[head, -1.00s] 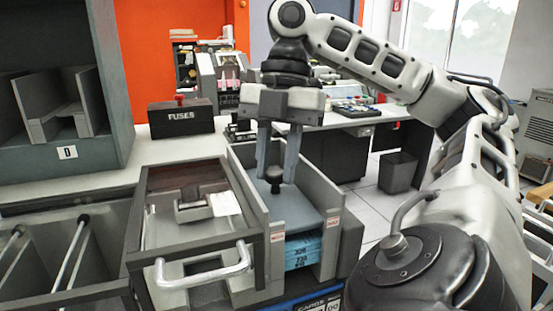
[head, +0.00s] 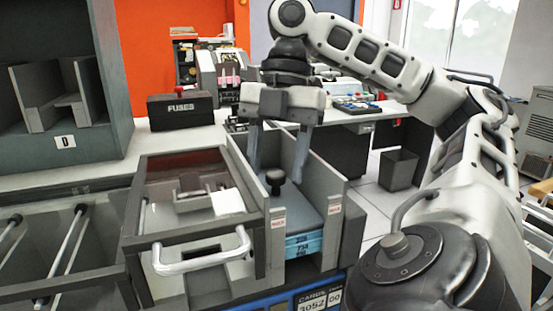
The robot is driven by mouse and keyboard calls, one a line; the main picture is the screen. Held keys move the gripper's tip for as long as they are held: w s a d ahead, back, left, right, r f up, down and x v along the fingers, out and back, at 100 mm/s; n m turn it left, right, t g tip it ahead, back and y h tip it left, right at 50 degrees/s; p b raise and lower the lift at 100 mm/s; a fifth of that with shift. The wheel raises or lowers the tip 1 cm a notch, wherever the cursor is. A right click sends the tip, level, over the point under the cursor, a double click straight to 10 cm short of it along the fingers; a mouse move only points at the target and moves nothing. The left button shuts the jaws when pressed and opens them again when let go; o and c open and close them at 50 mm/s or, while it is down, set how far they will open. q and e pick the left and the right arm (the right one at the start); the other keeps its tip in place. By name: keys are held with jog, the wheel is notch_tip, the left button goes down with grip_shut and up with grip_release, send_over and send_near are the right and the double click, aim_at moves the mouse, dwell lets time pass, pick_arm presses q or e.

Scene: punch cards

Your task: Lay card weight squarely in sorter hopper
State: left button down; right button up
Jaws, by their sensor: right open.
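The card weight (head: 293,216), a grey-blue plate with a dark knob (head: 275,178), lies in the sorter hopper (head: 334,224) on top of a stack of blue cards (head: 304,244). It sits between the hopper's grey side walls and looks roughly in line with them. My right gripper (head: 277,172) is above the hopper with its two fingers spread wide on either side of the knob, apart from it. It is open and empty. The far end of the weight is partly hidden by the fingers and the left wall. My left gripper is not in view.
A framed glass cover with a metal handle (head: 203,256) stands just left of the hopper. A FUSES box (head: 180,111) stands on the counter behind. A grey rack marked D (head: 65,142) is at the left. A display (head: 320,300) is below the hopper.

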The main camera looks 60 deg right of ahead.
pick_arm(q)
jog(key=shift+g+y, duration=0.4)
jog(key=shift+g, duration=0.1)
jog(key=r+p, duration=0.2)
jog(key=p, duration=0.3)
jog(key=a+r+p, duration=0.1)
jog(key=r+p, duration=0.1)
jog(key=p, duration=0.3)
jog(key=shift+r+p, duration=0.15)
jog(key=shift+p, duration=0.15)
pick_arm(e)
jog(key=v, duration=1.5)
jog(key=shift+r, duration=0.4)
jog(key=shift+d, duration=0.1)
